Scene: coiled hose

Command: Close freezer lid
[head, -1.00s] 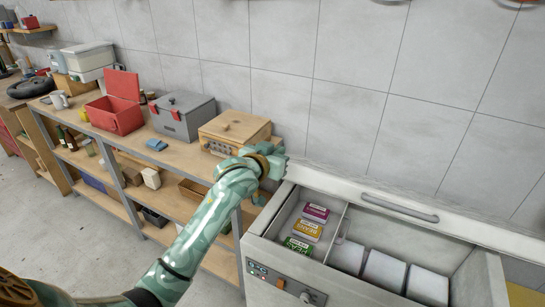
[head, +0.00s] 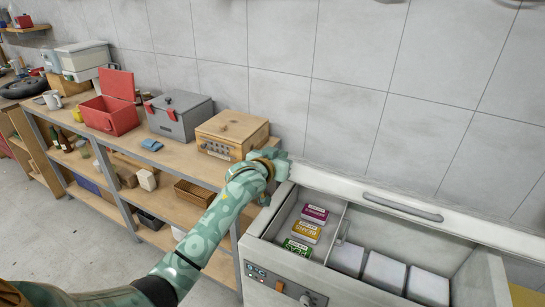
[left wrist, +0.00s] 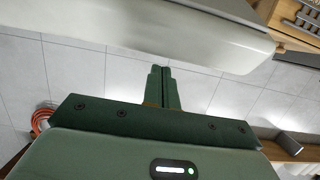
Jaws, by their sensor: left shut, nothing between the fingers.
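The chest freezer (head: 285,282) stands open at the right of the head view. Its white lid (head: 470,230) is raised along the back, seen nearly edge-on, with a grey handle (head: 402,207) on its edge. My left gripper (head: 284,166) is at the left end of the lid, by the freezer's back left corner. In the left wrist view the left gripper (left wrist: 160,72) is shut and empty, with a pale panel, probably the lid (left wrist: 170,38), just beyond its fingertips. I cannot tell whether they touch. My right gripper is not in view.
Inside the freezer are several labelled packs (head: 306,232) and white boxes (head: 384,271). A workbench (head: 165,160) on the left carries a wooden box (head: 232,133), a grey box (head: 180,117) and a red box (head: 108,115). A tiled wall (head: 340,60) stands behind the freezer.

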